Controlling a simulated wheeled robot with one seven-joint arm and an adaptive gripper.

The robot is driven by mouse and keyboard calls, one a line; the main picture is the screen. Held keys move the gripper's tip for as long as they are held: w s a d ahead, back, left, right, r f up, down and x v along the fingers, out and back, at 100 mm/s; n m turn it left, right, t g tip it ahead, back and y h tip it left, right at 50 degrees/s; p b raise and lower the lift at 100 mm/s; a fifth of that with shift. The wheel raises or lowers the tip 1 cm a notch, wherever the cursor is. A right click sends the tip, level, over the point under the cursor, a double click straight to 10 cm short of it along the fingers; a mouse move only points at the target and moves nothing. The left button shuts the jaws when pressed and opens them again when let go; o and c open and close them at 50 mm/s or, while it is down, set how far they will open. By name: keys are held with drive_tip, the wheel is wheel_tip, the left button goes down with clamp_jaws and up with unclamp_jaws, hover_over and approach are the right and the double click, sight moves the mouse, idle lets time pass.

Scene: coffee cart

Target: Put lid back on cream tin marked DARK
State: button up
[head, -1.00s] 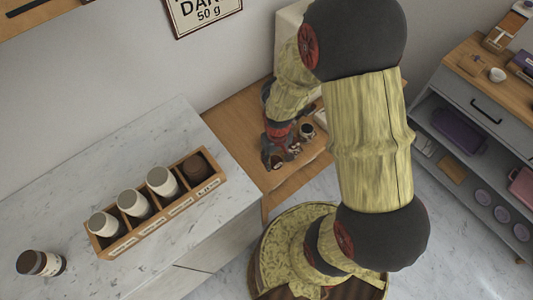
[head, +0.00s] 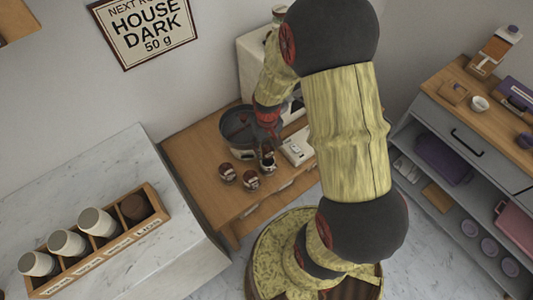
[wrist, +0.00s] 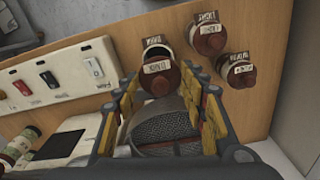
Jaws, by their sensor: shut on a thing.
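My gripper (wrist: 160,85) is shut on a brown lid (wrist: 160,82) with a pale label, held between the fingertips. A cream tin (wrist: 157,44) shows just beyond the lid, with its dark opening partly visible; its small label is hard to read. The lid looks offset from the tin's mouth; whether they touch I cannot tell. In the head view my gripper (head: 268,150) is low over this tin (head: 268,165) on the wooden table. Two other tins with brown lids, one marked LIGHT (wrist: 208,35) and one less legible (wrist: 238,70), stand to the right in the wrist view.
A dark round mesh-bottomed tray (head: 238,130) stands close behind my gripper. A white device (head: 297,147) is just to its right. The wooden table (head: 195,155) is clear at left. A marble counter (head: 150,245) holds a crate of cups (head: 120,240).

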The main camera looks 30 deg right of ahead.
sight(268, 151)
drive_tip(key=shift+d, duration=0.2)
drive_tip(key=shift+s+a+f+b, duration=0.1)
drive_tip(key=shift+f+b, duration=0.25)
drive_tip(key=shift+f, duration=0.05)
wheel_tip(268, 151, down, 4)
drive_tip(key=b, duration=0.3)
drive_tip(key=shift+r, duration=0.2)
drive_tip(key=shift+f+b, duration=0.45)
drive_tip(key=shift+f, duration=0.5)
drive_tip(key=shift+f+p, duration=0.15)
drive_tip(key=shift+p, duration=0.15)
idle(1.4)
drive_tip(key=o, duration=1.1)
